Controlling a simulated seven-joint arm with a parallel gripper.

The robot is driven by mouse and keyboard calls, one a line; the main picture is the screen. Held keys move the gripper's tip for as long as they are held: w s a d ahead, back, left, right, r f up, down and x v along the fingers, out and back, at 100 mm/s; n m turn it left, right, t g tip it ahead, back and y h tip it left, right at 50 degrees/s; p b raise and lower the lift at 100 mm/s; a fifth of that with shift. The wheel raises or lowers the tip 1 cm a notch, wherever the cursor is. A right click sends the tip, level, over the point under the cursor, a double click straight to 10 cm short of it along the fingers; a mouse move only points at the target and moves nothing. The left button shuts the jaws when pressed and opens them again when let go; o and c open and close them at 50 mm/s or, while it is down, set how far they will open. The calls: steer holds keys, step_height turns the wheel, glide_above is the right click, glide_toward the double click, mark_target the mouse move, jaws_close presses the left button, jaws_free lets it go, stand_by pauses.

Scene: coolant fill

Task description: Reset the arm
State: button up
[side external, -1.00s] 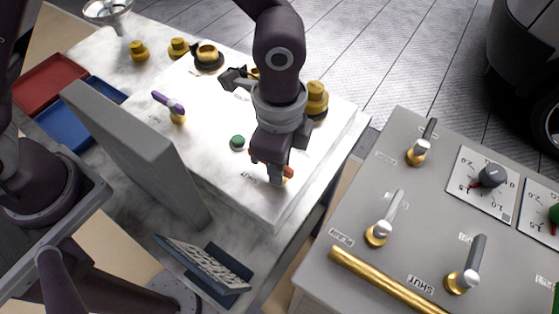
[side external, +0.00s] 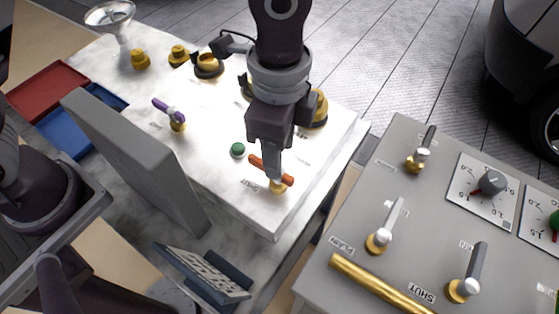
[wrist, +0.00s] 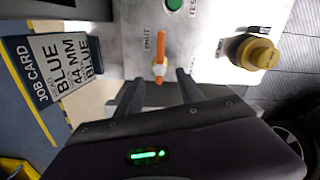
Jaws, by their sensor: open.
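My gripper (side external: 274,165) is above the white panel (side external: 215,165), close to the orange-handled valve (side external: 270,171) near the "SHUT" label. In the wrist view my gripper (wrist: 160,90) has its two fingers spread apart with nothing held. The orange handle (wrist: 159,48) stands just beyond the fingertips and appears clear of them. In the side view the gripper hides part of the panel behind it, and whether it touches the handle cannot be told there.
A purple-handled valve (side external: 168,108), a green button (side external: 237,149) and yellow caps share the panel. A grey upright board (side external: 135,155) stands left. A grey console (side external: 385,165) with levers stands right. The job card (wrist: 50,65) shows in the wrist view.

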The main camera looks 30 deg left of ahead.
steer(key=shift+r, duration=0.3)
steer(key=s+a+r+n+t, duration=0.15)
steer(key=a+r+n, duration=0.35)
steer(key=a+r, duration=0.55)
steer(key=s+a+n+t, duration=0.1)
steer(key=s+a+n, duration=0.2)
steer(key=a, duration=0.1)
steer(key=s+a+r+n+t, duration=0.1)
steer(key=s+a+n, duration=0.2)
steer(key=s+a, duration=0.1)
steer(key=s+a+r+n+t, duration=0.1)
steer(key=s+a+n+t, duration=0.1)
steer(key=s+a+n, duration=0.1)
steer(key=shift+s+a+r+n, duration=0.15)
steer(key=shift+s+a+n, duration=0.3)
steer(key=shift+a, duration=0.35)
